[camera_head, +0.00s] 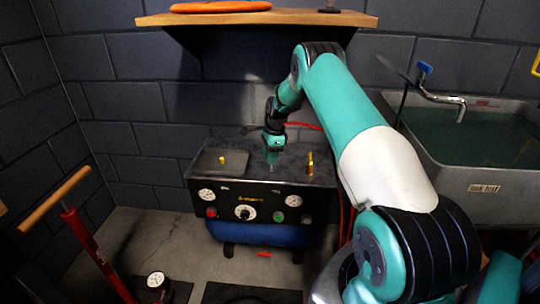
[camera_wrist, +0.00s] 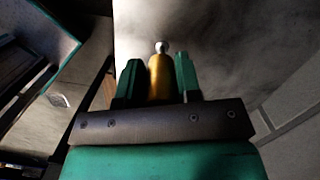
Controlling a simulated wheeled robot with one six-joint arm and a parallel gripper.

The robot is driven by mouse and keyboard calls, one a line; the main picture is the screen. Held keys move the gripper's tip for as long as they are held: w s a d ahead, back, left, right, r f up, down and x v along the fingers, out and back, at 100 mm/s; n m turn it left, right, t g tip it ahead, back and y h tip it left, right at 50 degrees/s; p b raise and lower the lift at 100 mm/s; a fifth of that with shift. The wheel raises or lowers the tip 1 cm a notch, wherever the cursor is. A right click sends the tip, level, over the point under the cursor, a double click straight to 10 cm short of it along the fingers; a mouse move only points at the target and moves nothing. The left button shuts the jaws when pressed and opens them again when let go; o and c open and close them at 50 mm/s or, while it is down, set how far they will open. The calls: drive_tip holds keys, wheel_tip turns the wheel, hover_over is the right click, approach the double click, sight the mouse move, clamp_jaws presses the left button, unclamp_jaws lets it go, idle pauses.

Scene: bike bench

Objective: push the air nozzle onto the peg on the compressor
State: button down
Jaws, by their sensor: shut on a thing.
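My gripper (camera_head: 272,159) points down over the top of the compressor (camera_head: 262,188), between two yellow upright pieces. In the wrist view my gripper (camera_wrist: 160,77) has its two teal fingers shut on a brass-yellow piece with a pale rounded tip, which looks like the air nozzle (camera_wrist: 158,78). In the head view the held piece is too small to make out. A short yellow peg (camera_head: 222,159) stands on a flat plate to the left of my gripper. A taller yellow fitting (camera_head: 310,163) stands to its right. I cannot tell whether the held piece touches anything.
A red hose (camera_head: 304,125) runs behind my gripper and down the compressor's right side. A wooden shelf (camera_head: 257,19) hangs above. A sink (camera_head: 471,183) stands at the right, and a red floor pump (camera_head: 85,240) at the left. The compressor's front carries gauges and knobs.

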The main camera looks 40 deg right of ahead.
drive_tip(key=shift+f+b, duration=0.65)
drive_tip(key=shift+f, duration=0.95)
drive_tip(key=c, duration=0.7)
unclamp_jaws()
drive_tip(key=shift+r, duration=0.1)
drive_tip(key=r+p, duration=0.1)
drive_tip(key=r, duration=0.4)
drive_tip(key=d+r+p, duration=0.1)
drive_tip(key=r, duration=0.5)
drive_tip(key=s+d+r+p, duration=0.1)
drive_tip(key=r, duration=0.5)
drive_tip(key=shift+s+d, duration=0.1)
drive_tip(key=shift+d, duration=0.05)
